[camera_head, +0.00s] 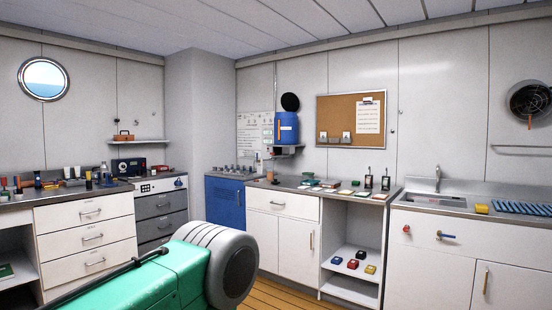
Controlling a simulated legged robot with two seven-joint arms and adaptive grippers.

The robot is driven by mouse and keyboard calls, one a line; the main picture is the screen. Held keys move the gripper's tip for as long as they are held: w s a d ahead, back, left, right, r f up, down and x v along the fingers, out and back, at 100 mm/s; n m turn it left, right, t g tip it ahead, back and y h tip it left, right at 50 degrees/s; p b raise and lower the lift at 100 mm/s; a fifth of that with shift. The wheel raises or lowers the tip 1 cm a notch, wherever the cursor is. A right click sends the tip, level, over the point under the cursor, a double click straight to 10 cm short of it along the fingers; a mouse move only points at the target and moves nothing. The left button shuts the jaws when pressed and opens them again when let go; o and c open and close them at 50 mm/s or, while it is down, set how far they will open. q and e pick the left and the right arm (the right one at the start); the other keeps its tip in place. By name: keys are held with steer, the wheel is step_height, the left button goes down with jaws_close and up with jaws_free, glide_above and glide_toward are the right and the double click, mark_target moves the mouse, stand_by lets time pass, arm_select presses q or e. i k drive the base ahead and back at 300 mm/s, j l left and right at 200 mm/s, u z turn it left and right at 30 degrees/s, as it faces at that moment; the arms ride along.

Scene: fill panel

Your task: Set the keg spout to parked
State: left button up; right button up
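A blue keg (287,128) sits on a small wall shelf (287,150) in the head view, above the counter near the room's corner. A round black disc (290,102), perhaps its raised lid, shows just above it. A thin orange upright strip (279,129) is on the keg's left side. The spout is too small to make out, and I cannot tell its setting. Neither of my grippers is in view.
A counter (325,190) with small items and an open shelf below runs under the keg. A sink (433,201) is at right, drawers (90,238) at left. A green and grey part of mine fills the lower middle. Some wooden floor (275,293) shows.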

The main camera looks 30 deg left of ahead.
mark_target(271, 154)
steer(key=i+j+u, duration=0.6)
steer(key=i, duration=0.2)
steer(key=i+j+u, duration=0.3)
steer(key=i, duration=0.75)
steer(key=i+j+u, duration=0.15)
steer(key=i+u, duration=0.2)
steer(key=i, duration=0.75)
steer(key=i+j+z, duration=0.1)
steer(key=i+z, duration=0.3)
steer(key=i, duration=0.15)
steer(key=i+j+z, duration=0.4)
steer(key=i, duration=0.15)
steer(key=i+j+z, duration=1.2)
steer(key=j, duration=0.45)
